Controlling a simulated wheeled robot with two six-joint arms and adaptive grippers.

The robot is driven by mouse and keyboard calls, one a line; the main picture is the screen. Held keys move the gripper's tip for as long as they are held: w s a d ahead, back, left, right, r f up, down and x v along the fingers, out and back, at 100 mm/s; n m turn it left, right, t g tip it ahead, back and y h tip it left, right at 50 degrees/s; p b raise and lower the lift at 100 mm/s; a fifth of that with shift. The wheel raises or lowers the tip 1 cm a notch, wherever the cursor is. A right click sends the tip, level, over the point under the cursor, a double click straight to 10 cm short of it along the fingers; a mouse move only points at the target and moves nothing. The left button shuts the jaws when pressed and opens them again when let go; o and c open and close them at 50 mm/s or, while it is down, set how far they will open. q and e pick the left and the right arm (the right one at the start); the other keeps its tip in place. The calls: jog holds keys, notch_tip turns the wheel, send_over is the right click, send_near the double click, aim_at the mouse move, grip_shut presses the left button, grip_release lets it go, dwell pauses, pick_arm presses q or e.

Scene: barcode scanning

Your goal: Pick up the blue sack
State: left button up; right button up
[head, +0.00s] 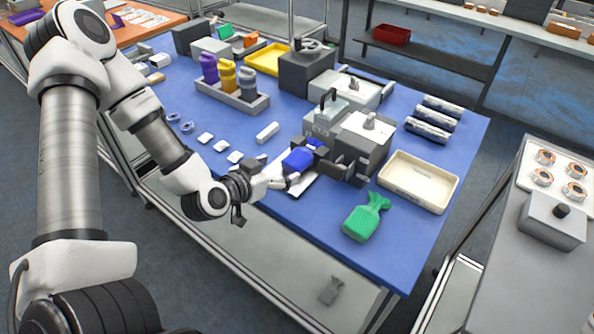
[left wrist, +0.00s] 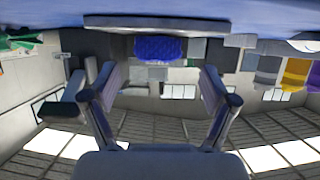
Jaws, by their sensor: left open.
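The blue sack (head: 298,159) lies on a flat white plate (head: 291,188) near the front edge of the blue table. My left gripper (head: 280,176) is open, just to the left of the sack and low over the table. In the left wrist view, which looks upside down, the sack (left wrist: 160,48) shows ahead, between and beyond the two spread fingers (left wrist: 158,82). Nothing is between the fingers. My right gripper is not in view.
Grey machines (head: 365,142) stand close behind and to the right of the sack. A green sack (head: 367,217) and a cream tray (head: 419,181) are farther right. A grey holder (head: 231,97) with coloured bottles is at the back left. Small white pieces (head: 220,145) lie left.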

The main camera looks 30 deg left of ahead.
aim_at(290, 165)
pick_arm(q)
jog(key=x, duration=0.5)
jog(key=shift+w+d+f, duration=0.1)
jog(key=shift+w+f, duration=0.1)
jog(key=shift+w, duration=0.05)
jog(key=shift+s+d+r, duration=0.1)
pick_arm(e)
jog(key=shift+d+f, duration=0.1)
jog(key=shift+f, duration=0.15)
pick_arm(q)
jog(key=c, duration=1.5)
jog(key=shift+r, duration=0.1)
